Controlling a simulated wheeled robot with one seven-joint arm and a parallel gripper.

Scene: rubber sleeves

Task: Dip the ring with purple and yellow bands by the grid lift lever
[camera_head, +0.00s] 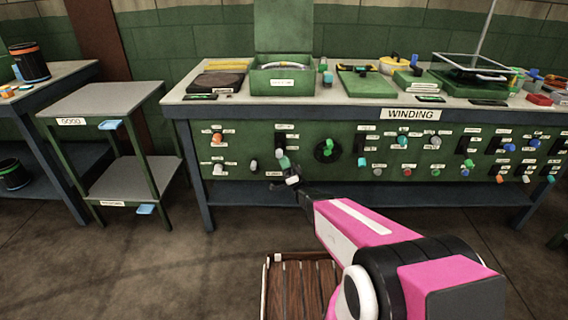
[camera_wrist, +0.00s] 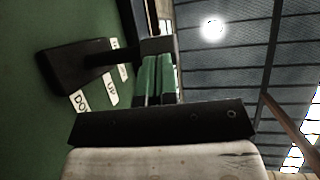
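My gripper (camera_head: 290,178) is at the bench's front panel, left of centre. In the wrist view, two green finger-like strips (camera_wrist: 158,78) lie close together with only a thin dark gap. Just beyond them is the black end of a lever (camera_wrist: 98,57), which reaches out from a dark plate on the green panel. Labels reading "UP" and "DOW…" stand beside the plate; a third is partly hidden. I cannot tell whether the fingers touch the lever. A frame over a green tank (camera_head: 470,80) stands at the bench's right. I cannot make out a purple and yellow banded ring.
The "WINDING" bench (camera_head: 345,101) carries a green open box (camera_head: 282,82), a yellow pot (camera_head: 398,65) and trays. Its panel holds many coloured knobs close around my gripper. A two-shelf stand (camera_head: 103,98) marked "GOOD" is left. A slatted wooden crate (camera_head: 300,290) lies below my arm.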

